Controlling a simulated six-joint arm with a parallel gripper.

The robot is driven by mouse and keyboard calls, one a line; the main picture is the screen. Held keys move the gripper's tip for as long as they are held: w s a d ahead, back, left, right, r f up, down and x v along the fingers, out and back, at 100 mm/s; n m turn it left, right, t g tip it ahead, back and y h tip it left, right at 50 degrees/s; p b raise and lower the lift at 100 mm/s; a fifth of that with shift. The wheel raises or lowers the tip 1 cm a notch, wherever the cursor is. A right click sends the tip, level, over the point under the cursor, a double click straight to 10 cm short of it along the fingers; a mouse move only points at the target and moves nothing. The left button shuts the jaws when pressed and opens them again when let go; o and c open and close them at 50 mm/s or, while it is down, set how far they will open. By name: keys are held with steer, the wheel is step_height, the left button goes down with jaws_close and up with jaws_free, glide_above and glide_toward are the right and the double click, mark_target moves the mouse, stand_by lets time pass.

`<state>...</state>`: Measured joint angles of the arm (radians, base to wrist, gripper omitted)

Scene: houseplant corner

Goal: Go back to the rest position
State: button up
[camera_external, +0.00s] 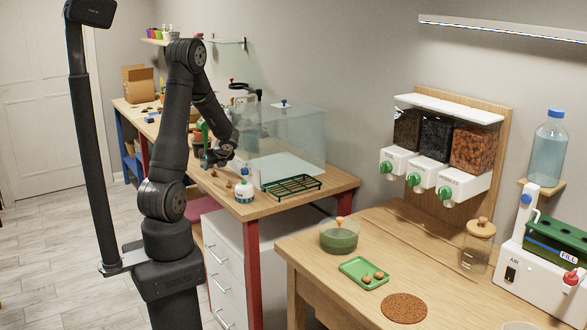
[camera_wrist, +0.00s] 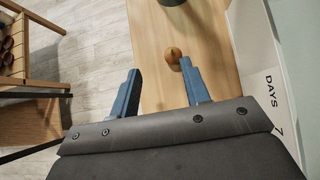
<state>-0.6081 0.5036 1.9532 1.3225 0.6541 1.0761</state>
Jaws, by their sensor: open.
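My gripper (camera_external: 208,162) is over the front of the far wooden bench, left of a clear box. In the wrist view its two blue-grey fingers (camera_wrist: 160,72) stand apart with nothing clearly held. A small round brown thing (camera_wrist: 172,55) shows close to the right fingertip, over the wooden bench top (camera_wrist: 155,95). I cannot tell whether the fingertip touches it. My arm is bent, reaching up from its base and then down to the bench.
A clear box (camera_external: 290,140), a green rack (camera_external: 291,186) and a white bottle (camera_external: 244,190) are right of my gripper. Floor at left is clear.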

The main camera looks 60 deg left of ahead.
steer(key=s+d, duration=0.9)
steer(key=d, duration=0.4)
step_height(320, 180, up, 12)
steer(key=w+d+m+t, duration=0.1)
steer(key=w+d+m, duration=0.1)
steer(key=w, duration=0.3)
steer(key=shift+w+d+r+t, duration=0.35)
steer(key=shift+d+r+t, duration=0.05)
steer(key=shift+d, duration=0.2)
steer(key=s+a+n+g, duration=0.2)
steer(key=s+a, duration=0.2)
steer(key=s, duration=0.1)
step_height(320, 180, down, 10)
steer(key=shift+s, duration=0.2)
stand_by(0.4)
